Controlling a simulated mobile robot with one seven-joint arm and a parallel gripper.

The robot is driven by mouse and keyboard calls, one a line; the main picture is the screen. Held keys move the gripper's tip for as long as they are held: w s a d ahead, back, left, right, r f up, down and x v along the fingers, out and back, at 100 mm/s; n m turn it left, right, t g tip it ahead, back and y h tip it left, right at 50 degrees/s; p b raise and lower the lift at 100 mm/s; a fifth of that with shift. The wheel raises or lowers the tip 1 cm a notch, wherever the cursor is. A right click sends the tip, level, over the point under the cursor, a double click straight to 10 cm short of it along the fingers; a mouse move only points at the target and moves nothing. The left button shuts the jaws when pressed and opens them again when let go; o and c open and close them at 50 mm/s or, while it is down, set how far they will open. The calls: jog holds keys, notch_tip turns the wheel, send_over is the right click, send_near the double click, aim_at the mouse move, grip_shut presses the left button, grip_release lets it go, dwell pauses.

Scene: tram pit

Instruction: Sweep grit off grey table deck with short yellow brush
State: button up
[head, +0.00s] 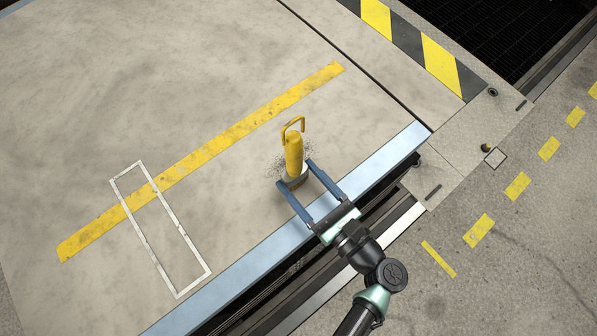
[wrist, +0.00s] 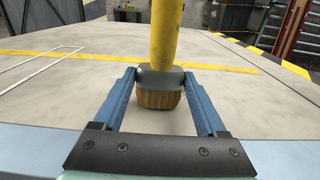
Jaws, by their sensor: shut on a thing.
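The short yellow brush (head: 294,152) stands upright on the grey table deck (head: 225,75), near its light blue front edge. It has a hooked yellow top, a grey collar and tan bristles. Dark grit (head: 279,164) is scattered on the deck around and behind the brush. My gripper (head: 296,174) is shut on the brush's grey collar, one blue finger on each side. In the wrist view, the collar (wrist: 160,78) sits between the fingertips, with the bristles (wrist: 158,99) below it at the deck. The top of the handle is cut off there.
A worn yellow stripe (head: 220,150) and a white painted rectangle (head: 124,178) mark the deck, left of the brush. Beyond the blue edge (head: 398,150) is a gap, then concrete floor (head: 500,240). A dark grating (head: 495,35) lies at upper right.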

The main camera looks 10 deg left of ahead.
jog(key=shift+w+a+r, duration=0.15)
jog(key=shift+w+a, duration=0.25)
jog(key=shift+a, duration=0.15)
jog(key=shift+x, duration=1)
jog(key=shift+p+x, duration=0.4)
jog(key=shift+x, duration=0.95)
jog(key=shift+w+a+f, duration=0.25)
jog(key=shift+w+a, duration=0.25)
jog(key=shift+a, duration=0.2)
jog(key=shift+x, duration=0.8)
jog(key=shift+d+r, duration=0.1)
jog(key=shift+d, duration=0.05)
